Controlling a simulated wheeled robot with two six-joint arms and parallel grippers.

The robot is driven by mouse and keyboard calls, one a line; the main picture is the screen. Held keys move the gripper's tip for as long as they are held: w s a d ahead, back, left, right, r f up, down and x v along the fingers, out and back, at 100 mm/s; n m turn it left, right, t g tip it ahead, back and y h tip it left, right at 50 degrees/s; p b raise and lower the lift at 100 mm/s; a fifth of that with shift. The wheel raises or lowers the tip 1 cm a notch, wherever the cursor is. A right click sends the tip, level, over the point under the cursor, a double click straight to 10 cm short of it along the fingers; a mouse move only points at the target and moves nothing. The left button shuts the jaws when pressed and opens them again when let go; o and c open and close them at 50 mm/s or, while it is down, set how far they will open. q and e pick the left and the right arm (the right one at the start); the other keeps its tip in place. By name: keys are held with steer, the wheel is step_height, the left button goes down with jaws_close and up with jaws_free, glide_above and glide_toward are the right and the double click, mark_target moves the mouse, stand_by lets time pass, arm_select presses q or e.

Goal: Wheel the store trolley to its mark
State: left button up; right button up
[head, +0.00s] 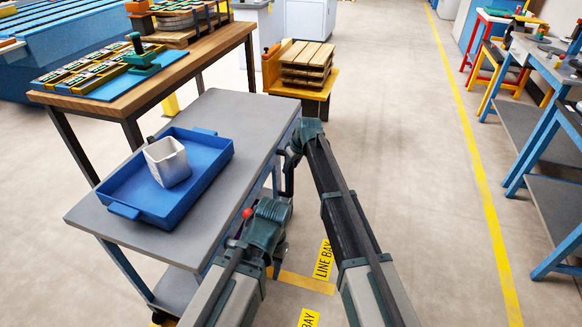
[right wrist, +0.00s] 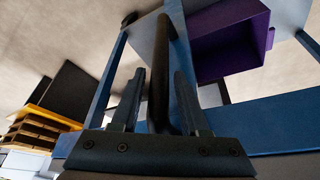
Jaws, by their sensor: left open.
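The store trolley (head: 240,130) has a grey top and blue legs and stands left of my arms in the head view. A blue tray (head: 218,152) with a pale square container (head: 167,162) sits on it. My right gripper (head: 293,160) is at the trolley's right side. In the right wrist view its fingers (right wrist: 160,100) stand apart on either side of a black handle bar (right wrist: 163,50). My left gripper (head: 266,228) is open, lower down beside the trolley's near right edge; its fingertips are hard to make out. A yellow floor marking with a LINE BAY label (head: 323,260) lies by my arms.
A wooden bench (head: 190,55) stands close behind the trolley on the left. A yellow stand with stacked wooden slats (head: 305,62) is beyond its far end. Blue workbenches (head: 535,130) line the right. Open floor (head: 410,150) lies between, with a yellow line.

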jaws_close()
stand_by(1.2)
